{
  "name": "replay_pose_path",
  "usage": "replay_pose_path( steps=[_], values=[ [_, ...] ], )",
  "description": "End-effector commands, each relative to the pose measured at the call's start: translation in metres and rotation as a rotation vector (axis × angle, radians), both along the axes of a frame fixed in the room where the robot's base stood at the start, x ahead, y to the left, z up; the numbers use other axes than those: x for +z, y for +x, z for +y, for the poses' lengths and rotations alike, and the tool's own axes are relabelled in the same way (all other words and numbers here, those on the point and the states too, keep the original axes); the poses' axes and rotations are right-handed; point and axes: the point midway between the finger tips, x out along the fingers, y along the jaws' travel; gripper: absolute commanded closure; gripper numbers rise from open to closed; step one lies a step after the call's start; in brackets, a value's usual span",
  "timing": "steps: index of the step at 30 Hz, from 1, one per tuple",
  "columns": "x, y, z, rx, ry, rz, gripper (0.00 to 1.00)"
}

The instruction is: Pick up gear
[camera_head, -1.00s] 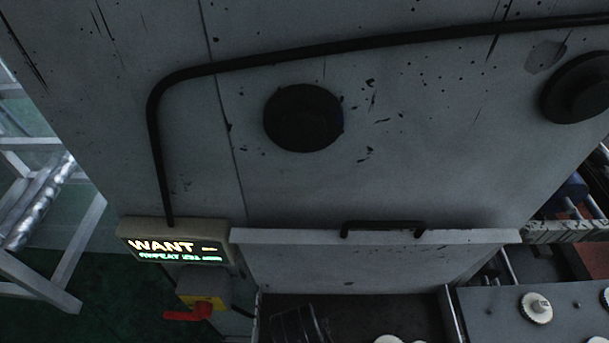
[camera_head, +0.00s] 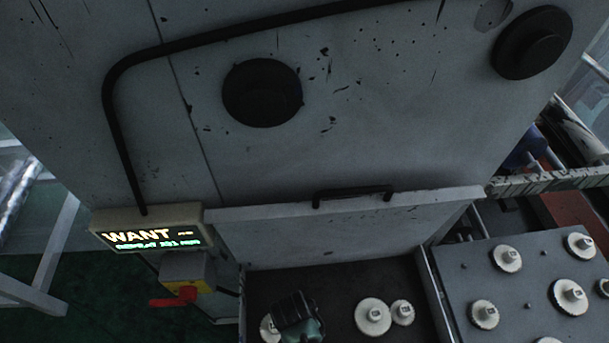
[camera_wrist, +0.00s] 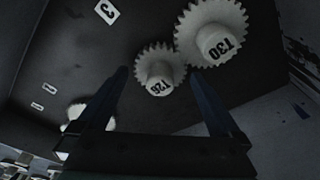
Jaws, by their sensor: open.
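Three white gears lie in a dark open drawer in the head view: a larger gear (camera_head: 373,317), a smaller gear (camera_head: 402,313) beside it, and one gear (camera_head: 268,328) partly hidden by my gripper (camera_head: 298,318). In the wrist view the large gear (camera_wrist: 212,40) is marked T30, and the smaller toothed gear (camera_wrist: 160,68) has a hub label that looks like T26. A third gear (camera_wrist: 80,112) is partly hidden at lower left. My gripper (camera_wrist: 160,76) is open and empty. Its fingers frame the smaller gear in the picture; the gap in depth is unclear.
The drawer (camera_head: 345,275) sits below a grey cabinet with a black handle (camera_head: 352,194). A grey panel (camera_head: 530,262) with several white gears is at right. A lit sign (camera_head: 150,238) and a red switch handle (camera_head: 176,298) are at left of the drawer.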

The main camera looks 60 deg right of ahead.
Motion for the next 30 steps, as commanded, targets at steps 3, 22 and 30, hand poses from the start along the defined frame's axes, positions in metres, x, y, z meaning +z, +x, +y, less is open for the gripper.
replay_pose_path(
  steps=[3,22,30],
  values=[
    [-0.0026,0.0003,-0.0007,0.000,-0.001,-0.001,0.00],
    [-0.0023,0.0002,-0.0004,0.000,0.000,-0.001,0.83],
    [-0.0014,0.0004,-0.0004,0.000,0.000,-0.001,0.86]
  ],
)
